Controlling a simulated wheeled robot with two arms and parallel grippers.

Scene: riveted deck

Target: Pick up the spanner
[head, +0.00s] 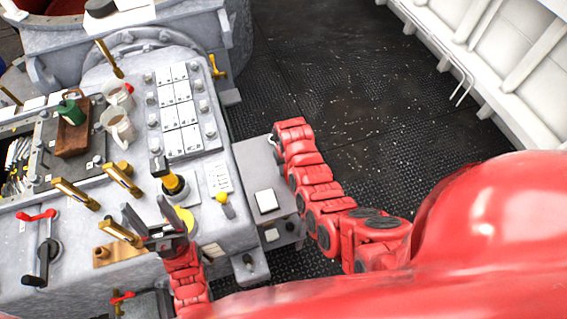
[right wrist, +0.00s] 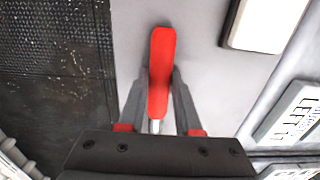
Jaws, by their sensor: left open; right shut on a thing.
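In the right wrist view my right gripper (right wrist: 158,85) is shut on a red-handled tool (right wrist: 162,58) with a thin pale metal shaft. The red handle points away from the palm, above a grey surface. Its far end is hidden towards the palm, so I cannot tell for sure that it is the spanner. In the head view my right arm reaches up beside the grey machine and its fingers are hidden. My left gripper (head: 147,214) is open and empty above the front of the machine, among brass handles.
A grey box (head: 255,155) with a white square button (head: 265,201) stands beside the machine. Mugs (head: 118,126), a green cup (head: 70,112) and a red lever (head: 36,216) are on the machine. Dark deck (head: 340,80) lies clear towards the white wall (head: 500,50).

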